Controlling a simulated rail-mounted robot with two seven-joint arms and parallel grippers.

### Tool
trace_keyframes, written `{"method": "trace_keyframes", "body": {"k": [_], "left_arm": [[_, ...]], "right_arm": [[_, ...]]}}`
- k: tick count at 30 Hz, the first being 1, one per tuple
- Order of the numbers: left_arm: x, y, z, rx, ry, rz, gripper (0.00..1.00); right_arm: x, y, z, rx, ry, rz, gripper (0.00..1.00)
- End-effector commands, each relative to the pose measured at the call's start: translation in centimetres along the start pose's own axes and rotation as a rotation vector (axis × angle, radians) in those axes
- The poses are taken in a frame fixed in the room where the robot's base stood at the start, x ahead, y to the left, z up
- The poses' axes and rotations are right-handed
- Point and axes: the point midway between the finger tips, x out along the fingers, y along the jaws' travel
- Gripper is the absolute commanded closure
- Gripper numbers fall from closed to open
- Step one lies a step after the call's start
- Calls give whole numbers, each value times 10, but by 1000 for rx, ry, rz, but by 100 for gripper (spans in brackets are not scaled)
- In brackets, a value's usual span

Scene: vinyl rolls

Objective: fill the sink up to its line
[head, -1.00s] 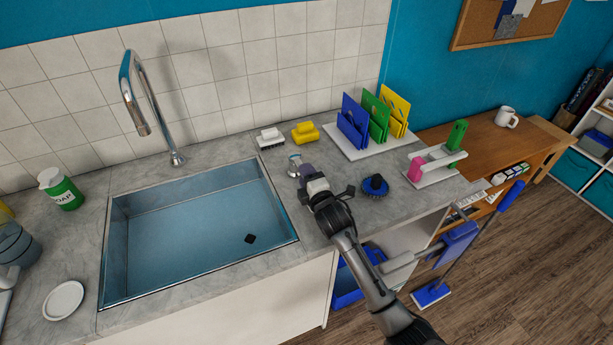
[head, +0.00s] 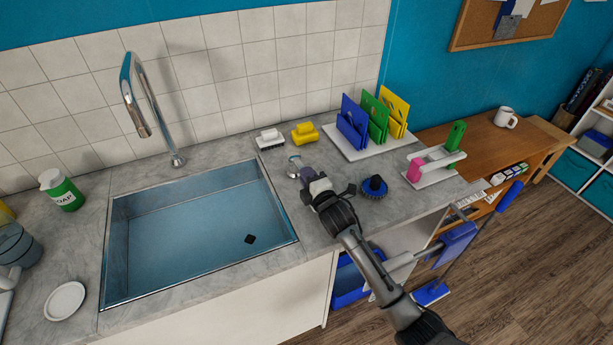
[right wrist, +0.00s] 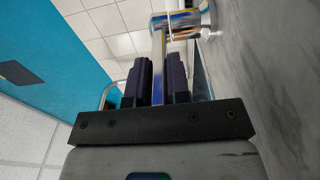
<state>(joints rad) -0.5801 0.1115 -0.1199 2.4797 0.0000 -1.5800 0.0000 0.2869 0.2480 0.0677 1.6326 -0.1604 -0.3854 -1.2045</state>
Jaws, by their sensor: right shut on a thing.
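The sink (head: 130,275) is a steel basin set in the grey counter. A small black square piece (head: 250,239) shows on its floor. I cannot make out a fill line or a water level. The chrome tap spout (head: 134,95) arches over the basin's back left, with no stream visible from it. A small chrome tap lever (head: 293,160) stands right of the basin. My right gripper (head: 305,173) is there. In the right wrist view, its dark fingers (right wrist: 159,80) are shut on the metal lever (right wrist: 158,48), which joins a chrome cylinder (right wrist: 184,24). My left gripper is out of view.
A blue round brush (head: 374,187) lies just right of my gripper. A rack with coloured boards (head: 354,122) is at the back right. The soap bottle (head: 62,190) and plate (head: 65,301) are left.

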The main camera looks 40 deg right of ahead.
Motion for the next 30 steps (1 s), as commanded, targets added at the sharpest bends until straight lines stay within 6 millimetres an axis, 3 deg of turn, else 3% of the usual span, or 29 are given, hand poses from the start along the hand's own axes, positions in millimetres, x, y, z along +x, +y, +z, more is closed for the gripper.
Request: {"method": "trace_keyframes", "body": {"k": [6,18,19,26,30], "left_arm": [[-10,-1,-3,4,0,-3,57],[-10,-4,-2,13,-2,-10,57],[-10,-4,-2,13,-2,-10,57],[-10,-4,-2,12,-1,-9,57],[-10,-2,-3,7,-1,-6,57]], "right_arm": [[0,1,7,-6,70,-2,100],[-1,0,8,0,84,-4,100],[-1,0,8,0,84,-4,80],[-1,-1,8,0,83,-4,58],[-1,-1,8,0,83,-4,57]]}}
